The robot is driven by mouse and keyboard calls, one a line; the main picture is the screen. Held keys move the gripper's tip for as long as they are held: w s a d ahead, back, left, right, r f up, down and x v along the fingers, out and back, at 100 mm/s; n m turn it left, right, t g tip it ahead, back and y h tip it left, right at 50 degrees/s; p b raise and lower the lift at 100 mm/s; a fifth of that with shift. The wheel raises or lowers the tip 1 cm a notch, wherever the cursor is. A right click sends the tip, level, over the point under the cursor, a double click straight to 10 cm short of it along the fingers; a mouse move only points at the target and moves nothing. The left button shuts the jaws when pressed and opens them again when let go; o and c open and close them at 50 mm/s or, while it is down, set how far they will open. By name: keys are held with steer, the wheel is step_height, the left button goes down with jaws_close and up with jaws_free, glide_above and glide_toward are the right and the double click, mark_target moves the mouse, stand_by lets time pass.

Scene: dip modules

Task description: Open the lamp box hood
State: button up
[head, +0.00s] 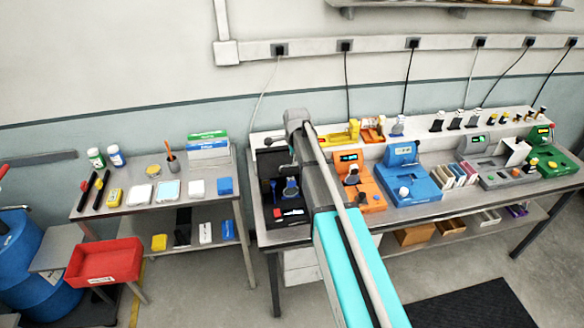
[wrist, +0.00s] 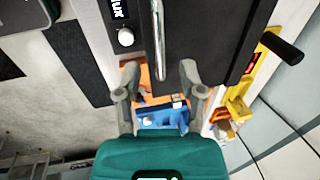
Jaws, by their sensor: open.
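The lamp box (head: 269,163) is the black unit at the left end of the long bench, partly hidden behind my arm in the head view. In the wrist view its dark hood (wrist: 207,35) fills the upper middle, with a silver bar handle (wrist: 158,35) running down it. A strip with a white knob (wrist: 125,37) and a "lux" label lies to its left. My gripper (wrist: 159,72) is open, its two fingers on either side of the handle's lower end, with gaps visible. In the head view the fingertips are hard to make out. I cannot tell how far the hood is raised.
An orange unit (head: 362,190) and a blue unit (head: 408,180) stand right of the lamp box. A yellow device (wrist: 238,102) with a black lever (wrist: 282,47) is close on the right in the wrist view. A separate table (head: 120,208) stands left.

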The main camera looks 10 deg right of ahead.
steer(key=shift+w+f+b, duration=0.2)
steer(key=shift+f+b, duration=0.5)
steer(key=shift+f, duration=0.15)
steer(key=shift+w+f+b, duration=0.15)
steer(key=shift+f+b, duration=0.5)
steer(key=shift+f, duration=0.15)
jaws_close()
